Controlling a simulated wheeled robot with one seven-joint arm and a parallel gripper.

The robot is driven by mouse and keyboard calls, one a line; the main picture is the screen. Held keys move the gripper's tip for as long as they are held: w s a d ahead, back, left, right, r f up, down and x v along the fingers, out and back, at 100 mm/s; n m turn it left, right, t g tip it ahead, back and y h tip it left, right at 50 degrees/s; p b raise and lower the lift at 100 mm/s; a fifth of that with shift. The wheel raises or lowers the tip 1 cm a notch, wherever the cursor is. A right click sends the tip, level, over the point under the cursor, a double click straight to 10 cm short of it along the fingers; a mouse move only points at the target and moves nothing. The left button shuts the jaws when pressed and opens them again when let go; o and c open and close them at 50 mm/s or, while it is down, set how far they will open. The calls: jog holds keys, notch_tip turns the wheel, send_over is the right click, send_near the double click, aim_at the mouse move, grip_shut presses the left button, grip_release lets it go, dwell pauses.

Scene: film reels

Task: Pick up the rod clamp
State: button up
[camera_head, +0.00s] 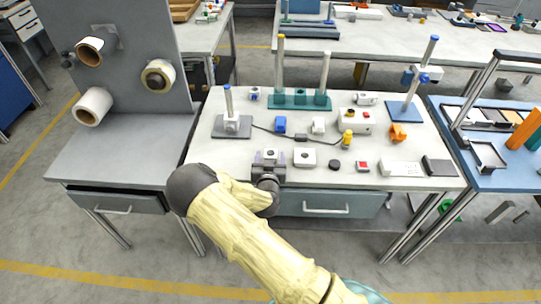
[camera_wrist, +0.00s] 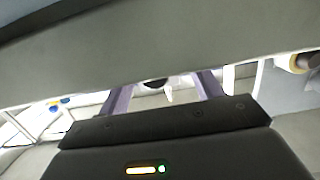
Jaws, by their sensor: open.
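Several small clamp-like blocks stand on the light workbench (camera_head: 225,165): a blue one (camera_head: 280,124), a white one (camera_head: 318,125), a grey one (camera_head: 254,94) and an orange one (camera_head: 397,132). I cannot tell which of them is the rod clamp. My gripper (camera_head: 269,157) is at the bench's front edge, nearer to me than these blocks and apart from them. In the wrist view its two fingers (camera_wrist: 165,93) stand apart with no clear object held between them. A grey surface fills much of that view.
A grey base with a blue-topped rod (camera_head: 231,127) stands left, a green rod rack (camera_head: 299,99) behind. A blue base with a tall rod (camera_head: 404,112) stands right. A white block (camera_head: 304,157), black knob (camera_head: 334,164) and yellow-topped part (camera_head: 348,138) lie right of my gripper.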

jog(key=shift+w+f, duration=0.1)
jog(key=shift+w, duration=0.5)
jog(key=shift+c, duration=0.3)
jog(key=c, duration=1.1)
